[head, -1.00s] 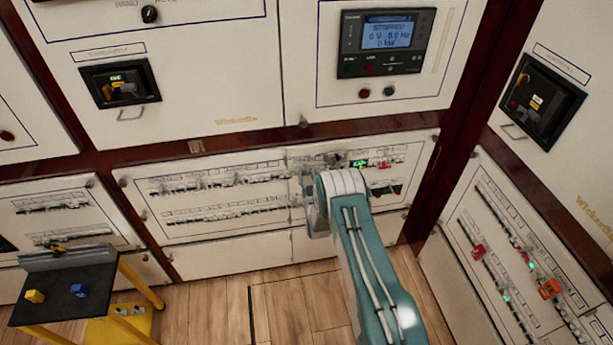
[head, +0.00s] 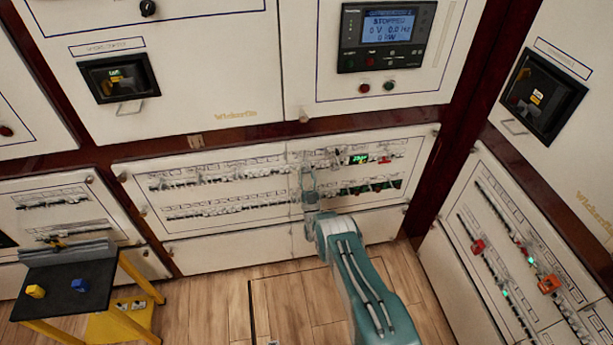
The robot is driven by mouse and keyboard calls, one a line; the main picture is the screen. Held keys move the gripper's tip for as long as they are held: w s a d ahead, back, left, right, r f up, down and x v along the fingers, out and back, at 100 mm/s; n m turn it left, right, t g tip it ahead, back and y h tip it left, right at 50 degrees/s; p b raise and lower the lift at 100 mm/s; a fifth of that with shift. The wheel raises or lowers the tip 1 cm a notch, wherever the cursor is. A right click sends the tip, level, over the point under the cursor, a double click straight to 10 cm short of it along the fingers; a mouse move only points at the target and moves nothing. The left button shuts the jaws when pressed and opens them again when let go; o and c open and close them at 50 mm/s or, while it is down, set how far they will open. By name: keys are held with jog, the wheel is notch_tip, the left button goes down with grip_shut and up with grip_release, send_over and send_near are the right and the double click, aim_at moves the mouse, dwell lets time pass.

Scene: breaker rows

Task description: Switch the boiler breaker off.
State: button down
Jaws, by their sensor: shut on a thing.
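The breaker panel (head: 230,219) has two rows of small breakers, an upper row (head: 215,177) and a lower row (head: 225,209). The labels are too small to read, so I cannot tell which breaker is the boiler one. My gripper (head: 308,168) is at the panel, its fingertips up at the upper row near the panel's middle seam. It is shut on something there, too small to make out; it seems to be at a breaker. My gripper hides part of both rows.
A black-topped yellow cart (head: 55,290) with yellow and blue blocks stands at left. A side panel (head: 500,250) with red parts is at right.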

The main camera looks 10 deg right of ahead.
jog(key=shift+f+t, duration=0.2)
jog(key=shift+t, duration=0.2)
dwell(0.5)
jog(key=shift+c, duration=1.4)
grip_release()
jog(key=v, duration=1.2)
jog(key=shift+a, duration=0.1)
jog(key=shift+f, duration=0.1)
